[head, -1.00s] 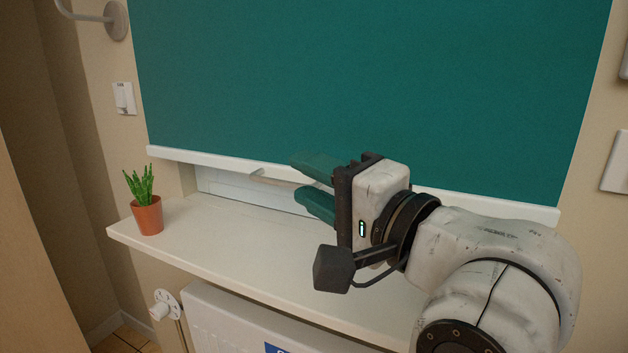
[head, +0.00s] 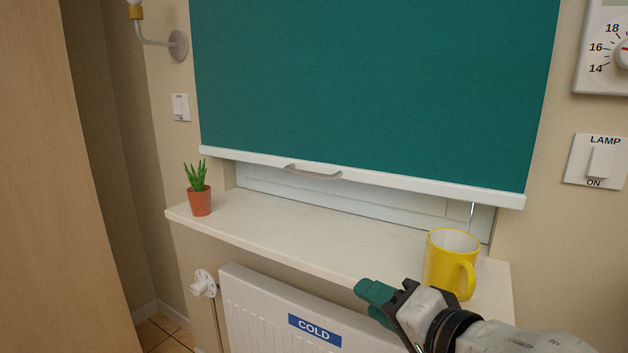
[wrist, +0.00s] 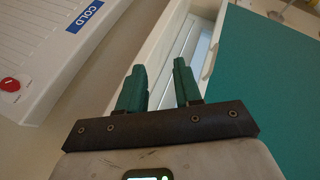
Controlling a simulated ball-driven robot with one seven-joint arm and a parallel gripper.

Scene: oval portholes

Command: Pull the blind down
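The teal blind (head: 370,90) hangs over the window, its white bottom bar (head: 420,186) a little above the sill. A strip of window shows below the bar. A small pale handle (head: 312,172) sits at the middle of the bar. My gripper (head: 370,300) is in front of the sill, low and to the right of the handle, apart from the blind. In the wrist view its two teal fingers (wrist: 160,88) stand apart with nothing between them. The blind (wrist: 265,80) is at the right of that view.
A yellow mug (head: 447,262) stands on the right of the sill (head: 300,236), close to my gripper. A potted plant (head: 200,200) stands at the left end. A radiator (head: 250,300) marked COLD is below. The sill's middle is clear.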

